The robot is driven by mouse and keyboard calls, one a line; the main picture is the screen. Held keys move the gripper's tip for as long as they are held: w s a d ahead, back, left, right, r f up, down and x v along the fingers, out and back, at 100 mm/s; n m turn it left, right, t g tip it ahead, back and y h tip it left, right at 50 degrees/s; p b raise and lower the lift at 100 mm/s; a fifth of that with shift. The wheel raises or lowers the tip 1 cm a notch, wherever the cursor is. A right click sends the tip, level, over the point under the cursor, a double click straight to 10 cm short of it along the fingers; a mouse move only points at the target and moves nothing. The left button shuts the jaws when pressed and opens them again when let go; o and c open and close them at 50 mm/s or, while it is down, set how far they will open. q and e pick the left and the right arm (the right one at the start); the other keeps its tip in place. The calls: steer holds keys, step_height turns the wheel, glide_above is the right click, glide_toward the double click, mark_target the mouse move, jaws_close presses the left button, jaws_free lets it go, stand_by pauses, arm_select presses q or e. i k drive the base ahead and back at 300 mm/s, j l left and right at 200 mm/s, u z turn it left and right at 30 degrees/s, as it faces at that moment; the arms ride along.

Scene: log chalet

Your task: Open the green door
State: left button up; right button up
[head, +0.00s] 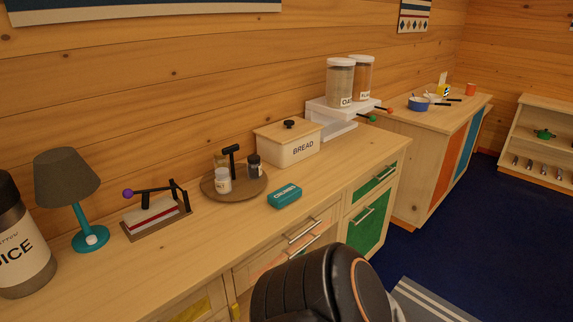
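The green door (368,225) is the lower green panel at the right end of the near wooden counter. It looks closed, and a pale bar handle (363,215) runs slantwise across its upper part. The arm part in front hides what lies below its lower left. A green drawer front (375,182) with its own bar handle sits directly above it. A black rounded part of my own arm rises from the bottom edge, left of and nearer than the door. Neither of my grippers is visible.
The counter top (345,165) holds a bread box (290,148), a teal box (284,196), a lamp (70,190) and jars. Drawers with bar handles (302,231) lie left of the door. A second cabinet (430,165) stands beyond. Blue floor (480,235) is open at right, with a striped rug (425,303).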

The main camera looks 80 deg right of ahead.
mark_target(363, 228)
steer(key=k+z, duration=0.15)
steer(key=z, duration=3)
steer(key=i+l+u, duration=0.25)
steer(key=i+l, duration=0.45)
steer(key=i+l+u, duration=0.25)
steer(key=i+l, duration=0.55)
